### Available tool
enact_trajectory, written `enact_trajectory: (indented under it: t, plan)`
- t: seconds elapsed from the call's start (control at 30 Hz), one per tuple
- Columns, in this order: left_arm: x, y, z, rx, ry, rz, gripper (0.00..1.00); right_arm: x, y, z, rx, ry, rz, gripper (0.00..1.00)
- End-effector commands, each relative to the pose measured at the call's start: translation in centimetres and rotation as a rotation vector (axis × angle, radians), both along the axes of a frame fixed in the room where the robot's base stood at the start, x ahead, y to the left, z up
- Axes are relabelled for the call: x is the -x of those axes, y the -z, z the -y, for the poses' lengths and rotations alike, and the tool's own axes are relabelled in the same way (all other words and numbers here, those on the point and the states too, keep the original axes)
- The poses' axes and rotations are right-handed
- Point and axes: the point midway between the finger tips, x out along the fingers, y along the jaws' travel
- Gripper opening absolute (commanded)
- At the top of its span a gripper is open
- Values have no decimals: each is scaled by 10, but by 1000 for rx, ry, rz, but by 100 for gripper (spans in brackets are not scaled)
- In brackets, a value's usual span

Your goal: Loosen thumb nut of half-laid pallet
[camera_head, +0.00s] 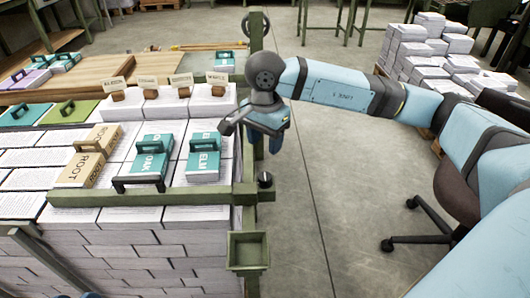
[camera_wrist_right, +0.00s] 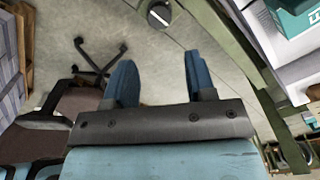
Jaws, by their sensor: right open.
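The thumb nut (camera_head: 265,180) is a small black knob on the green frame at the front right corner of the half-laid pallet (camera_head: 170,214), which is piled with paper stacks. It also shows as a round black knob with a pale mark in the right wrist view (camera_wrist_right: 159,14), beyond the fingertips. My right gripper (camera_head: 268,145) hangs above and just behind the thumb nut, apart from it. In the right wrist view the gripper's two blue fingers (camera_wrist_right: 158,70) are spread with nothing between them. My left gripper is out of view.
Teal blocks marked OAK (camera_head: 150,157) and ELM (camera_head: 204,158) and a tan ROOT block (camera_head: 88,156) lie on the stacks, left of my right gripper. A green box (camera_head: 248,251) hangs below the nut. A chair (camera_head: 455,190) stands right; floor between is clear.

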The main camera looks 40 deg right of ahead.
Motion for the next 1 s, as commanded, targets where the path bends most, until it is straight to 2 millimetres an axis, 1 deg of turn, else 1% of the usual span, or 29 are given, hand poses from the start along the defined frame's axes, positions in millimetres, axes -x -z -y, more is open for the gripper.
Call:
enact_trajectory:
  t: [0.03,0.1,0.27,1.0]
  plan:
    - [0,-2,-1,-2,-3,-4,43,0,-11,0,0,-1,1,50]
    - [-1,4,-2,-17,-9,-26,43,0,-19,0,0,-1,0,50]
    - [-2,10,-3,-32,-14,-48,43,0,-28,0,0,-1,0,50]
    - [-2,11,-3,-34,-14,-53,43,0,-29,0,0,-1,-1,50]
